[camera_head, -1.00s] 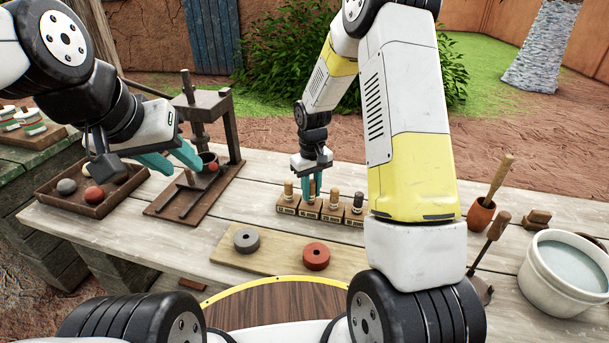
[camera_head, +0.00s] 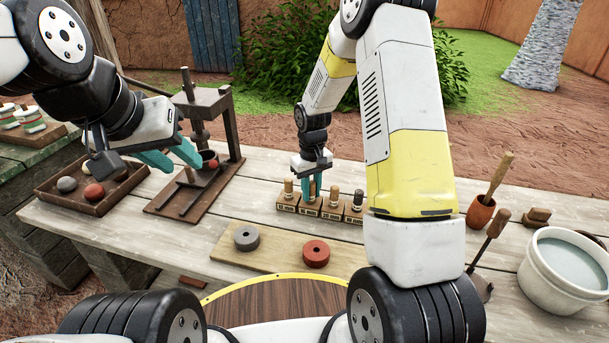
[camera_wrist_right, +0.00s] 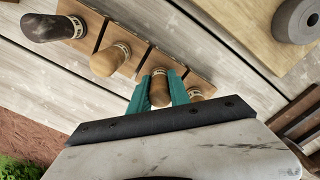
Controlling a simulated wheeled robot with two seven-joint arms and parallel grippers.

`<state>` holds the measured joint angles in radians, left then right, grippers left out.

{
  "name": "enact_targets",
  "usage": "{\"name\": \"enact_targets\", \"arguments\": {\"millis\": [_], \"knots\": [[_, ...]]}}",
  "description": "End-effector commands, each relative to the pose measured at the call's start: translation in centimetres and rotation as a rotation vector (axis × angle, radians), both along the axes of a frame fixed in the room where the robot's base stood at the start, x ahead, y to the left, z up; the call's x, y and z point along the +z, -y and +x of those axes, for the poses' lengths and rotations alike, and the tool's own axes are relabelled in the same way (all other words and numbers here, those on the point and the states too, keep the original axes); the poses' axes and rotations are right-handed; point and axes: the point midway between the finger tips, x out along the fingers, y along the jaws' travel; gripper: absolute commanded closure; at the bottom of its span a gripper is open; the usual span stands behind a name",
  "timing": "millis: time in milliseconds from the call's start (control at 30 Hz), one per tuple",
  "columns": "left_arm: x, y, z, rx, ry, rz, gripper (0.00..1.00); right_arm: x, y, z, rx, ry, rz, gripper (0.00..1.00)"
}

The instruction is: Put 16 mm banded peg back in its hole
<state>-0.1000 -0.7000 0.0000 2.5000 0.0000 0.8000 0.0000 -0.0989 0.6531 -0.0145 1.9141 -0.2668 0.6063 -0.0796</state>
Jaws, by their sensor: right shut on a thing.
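A row of small wooden blocks with pegs stands on the table. My right gripper (camera_head: 309,190) is over the second block from the left (camera_head: 309,207), its teal fingers shut on a brown banded peg (camera_wrist_right: 160,92). The peg is roughly upright, with its pale band near the block; how deep it sits is hidden. Other pegs stand in their blocks: a light one (camera_head: 288,188) at the left, a tan one (camera_head: 335,193) and a dark-topped one (camera_head: 358,199) at the right. My left gripper (camera_head: 172,158) is open and empty near the press.
A dark press stand (camera_head: 228,130) and a tray with balls (camera_head: 60,203) are at the left. A white bucket (camera_head: 552,300) is at the right.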

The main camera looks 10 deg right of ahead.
Motion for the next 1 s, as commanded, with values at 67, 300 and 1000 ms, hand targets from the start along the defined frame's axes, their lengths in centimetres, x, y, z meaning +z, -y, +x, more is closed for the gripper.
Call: {"name": "enact_targets", "arguments": {"millis": [67, 300, 1000], "knots": [[0.00, 0.00, 0.00, 0.000, 0.000, 0.000, 0.64, -0.12, 0.00, -0.01, 0.000, 0.000, 0.000, 1.00], [0.00, 0.00, 0.00, 0.000, 0.000, 0.000, 0.64, -0.38, 0.00, 0.00, 0.000, 0.000, 0.000, 1.00], [0.00, 0.00, 0.00, 0.000, 0.000, 0.000, 0.64, 0.25, 0.00, 0.05, 0.000, 0.002, 0.001, 0.52]]}}
